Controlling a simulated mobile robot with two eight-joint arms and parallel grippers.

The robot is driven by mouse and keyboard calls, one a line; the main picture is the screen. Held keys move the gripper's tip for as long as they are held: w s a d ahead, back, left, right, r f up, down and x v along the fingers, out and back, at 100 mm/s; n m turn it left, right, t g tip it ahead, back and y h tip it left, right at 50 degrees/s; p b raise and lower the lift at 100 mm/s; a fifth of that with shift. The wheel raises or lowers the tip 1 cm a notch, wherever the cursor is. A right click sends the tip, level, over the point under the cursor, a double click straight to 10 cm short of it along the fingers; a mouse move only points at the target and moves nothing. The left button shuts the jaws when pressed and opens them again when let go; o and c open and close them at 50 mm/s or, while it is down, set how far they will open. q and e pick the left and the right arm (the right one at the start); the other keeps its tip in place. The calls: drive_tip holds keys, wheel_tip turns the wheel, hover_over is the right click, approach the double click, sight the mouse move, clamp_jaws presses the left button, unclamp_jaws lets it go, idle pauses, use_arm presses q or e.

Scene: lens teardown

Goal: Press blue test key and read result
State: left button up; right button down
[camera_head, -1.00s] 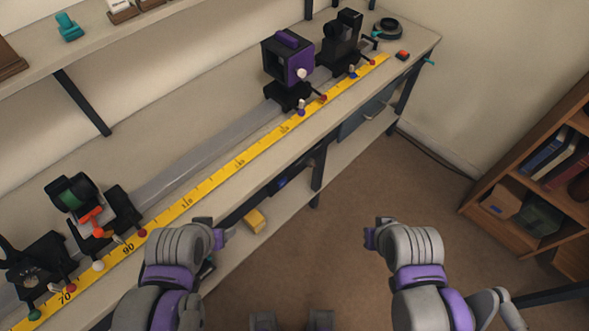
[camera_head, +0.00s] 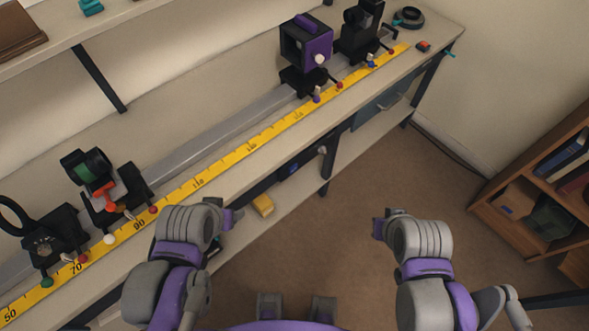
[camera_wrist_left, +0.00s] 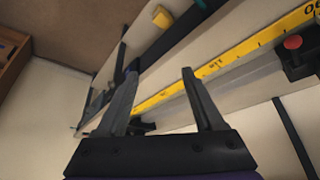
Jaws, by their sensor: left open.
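I cannot make out a clearly marked blue test key. A small blue part (camera_head: 371,62) shows at the foot of the far black mount, and a blue-purple knob (camera_head: 317,98) sits below the purple-faced box (camera_head: 306,43); neither can be told as the key. No readable result shows. My left gripper is open and empty in the left wrist view (camera_wrist_left: 160,78), in front of the bench edge. My right arm's end (camera_head: 400,235) hangs over the floor at the right of the head view, clear of the bench; its fingers are hidden.
A long bench (camera_head: 432,68) carries a grey rail (camera_head: 220,128) and a yellow scale (camera_head: 250,147). A green-lens mount (camera_head: 88,165) and a black mount (camera_head: 45,238) stand near left. A yellow block (camera_head: 263,205) lies on the lower shelf. A bookcase (camera_head: 520,185) stands right.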

use_arm(q)
clamp_jaws()
idle(1.6)
